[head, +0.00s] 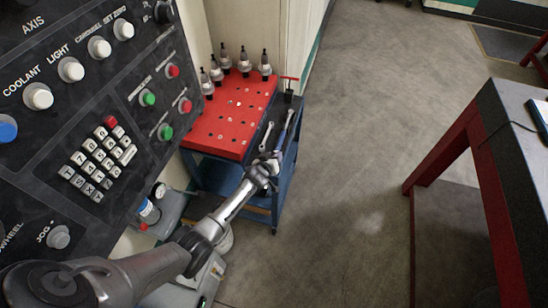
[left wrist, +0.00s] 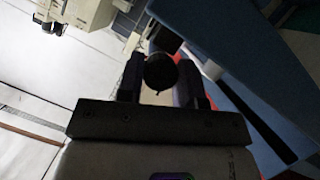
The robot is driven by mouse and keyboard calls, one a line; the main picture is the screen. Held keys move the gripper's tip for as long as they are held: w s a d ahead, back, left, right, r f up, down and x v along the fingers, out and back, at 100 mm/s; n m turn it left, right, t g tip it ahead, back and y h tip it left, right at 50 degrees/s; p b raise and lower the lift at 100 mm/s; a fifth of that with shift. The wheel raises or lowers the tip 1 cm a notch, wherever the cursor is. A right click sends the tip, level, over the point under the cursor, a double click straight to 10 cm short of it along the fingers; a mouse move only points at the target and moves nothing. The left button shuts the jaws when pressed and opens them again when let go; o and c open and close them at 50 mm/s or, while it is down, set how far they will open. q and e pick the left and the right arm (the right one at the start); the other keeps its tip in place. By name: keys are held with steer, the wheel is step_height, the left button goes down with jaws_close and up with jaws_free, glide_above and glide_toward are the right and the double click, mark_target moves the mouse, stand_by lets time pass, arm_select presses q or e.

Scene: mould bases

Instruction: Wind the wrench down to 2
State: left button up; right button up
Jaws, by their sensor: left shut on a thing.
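My left gripper (head: 268,162) is at the right edge of the tool cart, seen from above in the head view. It is shut on the lower part of a long, dark wrench (head: 286,127) that slants up beside the cart. In the left wrist view, the wrench's dark, round end (left wrist: 160,72) shows between the two fingers of my left gripper (left wrist: 160,88). Any scale or number on the wrench is too small or hidden to read. My right gripper is not in view.
The blue cart has a red top (head: 232,118) with several tool holders (head: 224,62) at its back. A silver spanner (head: 266,136) is beside the wrench. A black control panel (head: 85,110) fills the left. A red-legged table (head: 480,160) stands right, with clear floor (head: 350,150) between.

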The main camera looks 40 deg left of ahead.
arm_select(q)
steer(key=shift+d+m+y+b, duration=0.1)
steer(key=shift+m+y+b, duration=0.35)
steer(key=shift+m, duration=0.25)
steer(key=shift+f+m+g+y+b, duration=0.15)
steer(key=shift+m+g+y+b, duration=0.45)
steer(key=shift+m+b, duration=0.4)
steer(key=m+y+b, duration=0.2)
steer(key=m+b, duration=0.1)
steer(key=b, duration=0.1)
steer(key=shift+w+d, duration=0.1)
steer(key=shift+m+g+y+b, duration=0.45)
steer(key=shift+m+b, duration=0.25)
steer(key=shift+b, duration=0.15)
steer(key=o, duration=0.7)
steer(key=shift+c, duration=0.2)
steer(key=shift+r, duration=0.2)
